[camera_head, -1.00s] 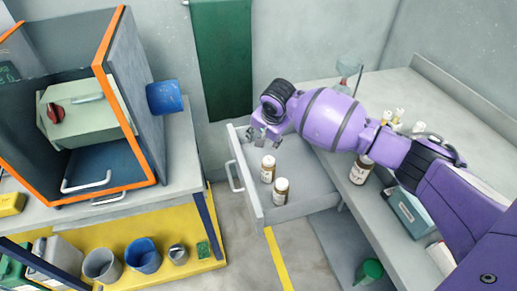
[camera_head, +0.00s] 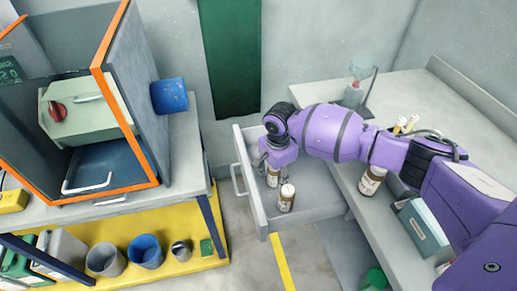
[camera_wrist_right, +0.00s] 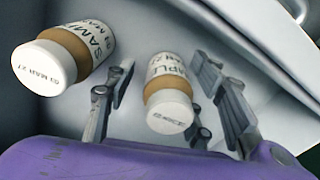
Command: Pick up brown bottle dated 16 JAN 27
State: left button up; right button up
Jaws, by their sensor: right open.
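Two brown bottles with white caps and white labels stand in the open drawer. The rear bottle (camera_head: 273,178) is under my right gripper (camera_head: 276,162). In the right wrist view this bottle (camera_wrist_right: 168,95) stands between the two spread fingers of the gripper (camera_wrist_right: 163,68), with a gap to the right finger; the print on its cap is too small and blurred to read surely. The front bottle (camera_head: 286,198) is outside the fingers. In the right wrist view this other bottle (camera_wrist_right: 62,62) lies left of the left finger, and its cap reads 03 MAR 27. My left gripper is out of view.
The drawer (camera_head: 252,187) has raised walls close around the bottles. Another brown bottle (camera_head: 372,181) stands on the counter (camera_head: 415,95) beneath my right arm, near a teal box (camera_head: 421,226). An orange-edged cabinet (camera_head: 118,95) stands at left.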

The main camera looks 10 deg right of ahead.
jog(key=shift+w+f, duration=0.1)
jog(key=shift+f, duration=0.75)
jog(key=c, duration=1.2)
jog(key=shift+o, duration=0.2)
jog(key=shift+r, duration=0.15)
